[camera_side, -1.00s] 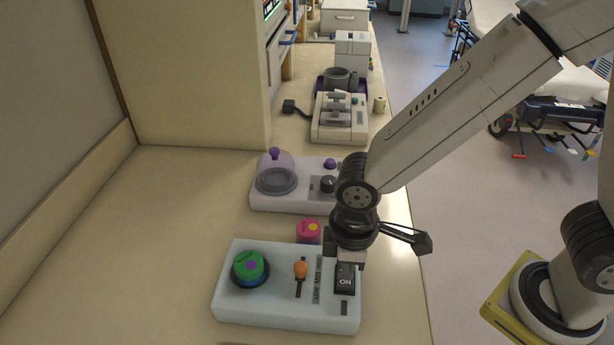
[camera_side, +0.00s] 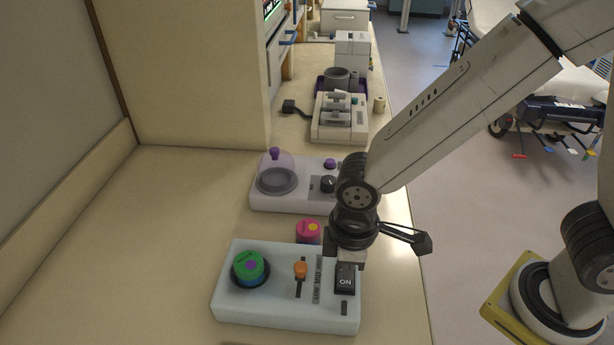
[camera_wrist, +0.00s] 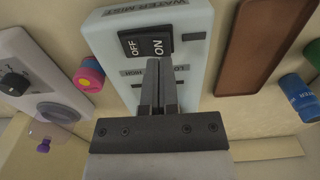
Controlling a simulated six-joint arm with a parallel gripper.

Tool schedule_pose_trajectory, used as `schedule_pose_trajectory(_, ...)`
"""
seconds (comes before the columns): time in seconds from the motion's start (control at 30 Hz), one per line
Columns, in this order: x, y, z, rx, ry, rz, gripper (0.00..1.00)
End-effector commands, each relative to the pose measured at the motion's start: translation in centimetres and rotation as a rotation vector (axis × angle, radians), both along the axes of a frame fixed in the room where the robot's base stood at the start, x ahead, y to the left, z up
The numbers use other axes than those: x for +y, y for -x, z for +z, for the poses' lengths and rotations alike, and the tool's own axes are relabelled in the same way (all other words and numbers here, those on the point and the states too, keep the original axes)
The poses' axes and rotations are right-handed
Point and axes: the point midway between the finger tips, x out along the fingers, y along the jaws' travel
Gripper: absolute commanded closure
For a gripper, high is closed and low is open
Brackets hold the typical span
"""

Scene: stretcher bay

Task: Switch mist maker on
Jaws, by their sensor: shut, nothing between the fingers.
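The mist maker is a pale blue box (camera_side: 285,316) at the front of the counter. It carries a black rocker switch (camera_side: 345,281) marked ON in the side view. In the wrist view, the rocker (camera_wrist: 147,42) shows both OFF and ON, below a WATER MIST label (camera_wrist: 150,7). Beside it are an orange-knobbed slider (camera_side: 300,269) and a green-topped canister (camera_side: 249,266). My gripper (camera_side: 350,256) is shut and empty, its tips close to the rocker. In the wrist view, my closed fingers (camera_wrist: 162,88) hide part of the panel. I cannot tell whether they touch the rocker.
A pink cylinder (camera_side: 308,231) stands just behind the box. A white device with a purple-knobbed dome (camera_side: 277,165) is farther back, then another cream device (camera_side: 326,128). A brown tray (camera_wrist: 249,50) and a blue cylinder (camera_wrist: 299,97) show in the wrist view. The counter's left side is clear.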

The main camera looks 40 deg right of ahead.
Motion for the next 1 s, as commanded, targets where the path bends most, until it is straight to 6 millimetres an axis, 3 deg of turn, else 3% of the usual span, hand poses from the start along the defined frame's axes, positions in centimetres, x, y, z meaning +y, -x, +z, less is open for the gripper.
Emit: schedule_pose_trajectory(1.0,0.00,0.00,-0.88,0.001,0.001,0.000,1.00)
